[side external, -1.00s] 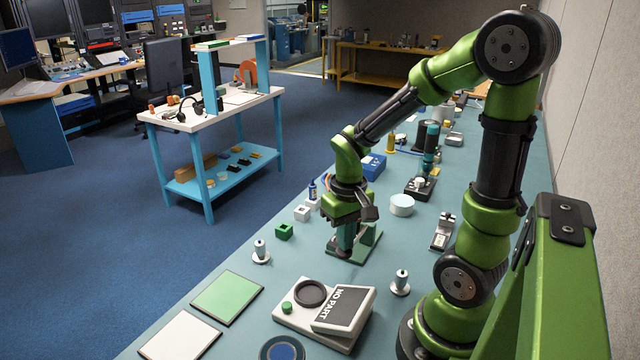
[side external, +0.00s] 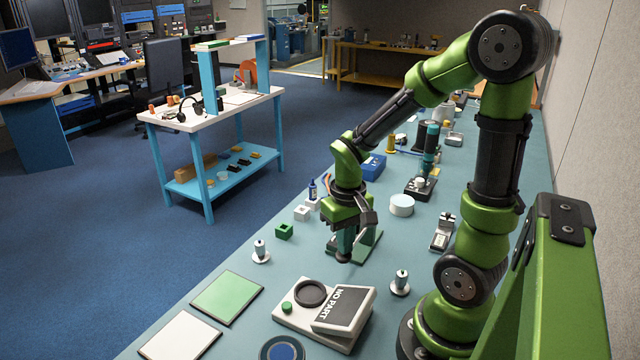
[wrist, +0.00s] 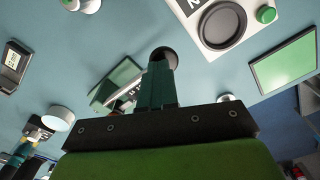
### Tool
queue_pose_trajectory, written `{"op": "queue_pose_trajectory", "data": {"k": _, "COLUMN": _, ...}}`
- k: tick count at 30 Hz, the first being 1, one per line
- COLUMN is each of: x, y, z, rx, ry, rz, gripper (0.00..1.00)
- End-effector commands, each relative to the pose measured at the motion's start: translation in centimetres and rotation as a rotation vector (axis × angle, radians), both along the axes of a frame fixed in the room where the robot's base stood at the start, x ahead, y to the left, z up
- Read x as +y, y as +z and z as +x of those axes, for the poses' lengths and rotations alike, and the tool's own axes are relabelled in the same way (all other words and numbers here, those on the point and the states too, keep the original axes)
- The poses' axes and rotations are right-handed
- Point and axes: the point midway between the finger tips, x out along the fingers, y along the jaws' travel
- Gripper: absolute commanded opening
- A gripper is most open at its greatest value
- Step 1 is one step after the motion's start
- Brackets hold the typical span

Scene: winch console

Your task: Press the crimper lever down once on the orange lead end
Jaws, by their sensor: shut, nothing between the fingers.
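The crimper has a green base (side external: 369,245) on the bench, partly hidden behind my gripper in the side view. In the wrist view, part of its green body (wrist: 118,82) shows left of my fingers. My gripper (side external: 344,249) points down over the near end of the crimper, with its teal fingers shut and empty. In the wrist view, my fingertips (wrist: 162,68) overlap a dark round knob (wrist: 164,54), which looks like the lever's end. Contact appears close, but I cannot be sure of it. The orange lead end cannot be made out.
A white unit with a "NO PART" panel (side external: 343,309) stands in front. A white round tub (side external: 402,205) stands right.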

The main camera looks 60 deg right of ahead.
Motion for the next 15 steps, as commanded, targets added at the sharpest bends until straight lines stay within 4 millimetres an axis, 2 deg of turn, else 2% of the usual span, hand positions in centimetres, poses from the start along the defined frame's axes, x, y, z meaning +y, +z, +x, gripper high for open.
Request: {"op": "queue_pose_trajectory", "data": {"k": 15, "x": -0.5, "y": 4.0, "z": 0.0, "rx": -0.002, "ry": -0.001, "rz": -0.001, "gripper": 0.0}}
